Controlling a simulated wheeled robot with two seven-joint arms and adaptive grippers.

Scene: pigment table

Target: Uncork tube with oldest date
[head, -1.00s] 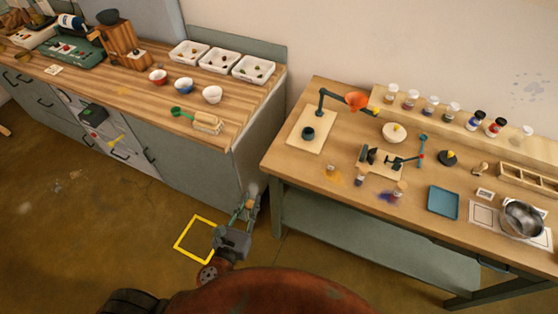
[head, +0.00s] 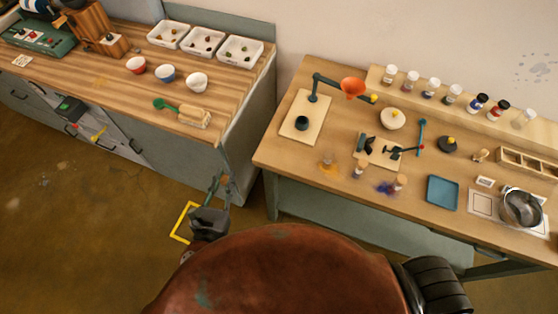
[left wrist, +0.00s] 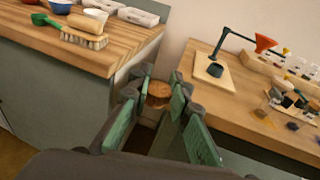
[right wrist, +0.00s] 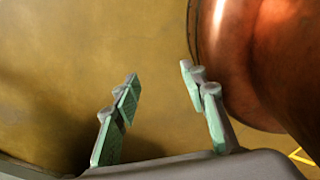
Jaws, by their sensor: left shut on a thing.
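My left gripper (head: 215,184) is beside the gap between the two tables, off both tabletops. In the left wrist view its fingers are closed around a round brown cork-like thing (left wrist: 158,93). I cannot tell whether a tube hangs below it. On the right table (head: 283,153), small cork-topped tubes stand at the front: one tube (head: 359,169) near the middle and another tube (head: 399,182) by a purple powder patch. An orange powder patch (head: 328,162) lies to their left. Their dates are too small to read. My right gripper (right wrist: 160,97) is open and empty above the floor.
Several jars (head: 433,86) stand on the rear shelf. An orange funnel (head: 353,87) on a stand, a blue tray (head: 443,193) and a metal bowl (head: 521,208) are on the right table. The left counter holds bowls, white trays and a brush (head: 194,116).

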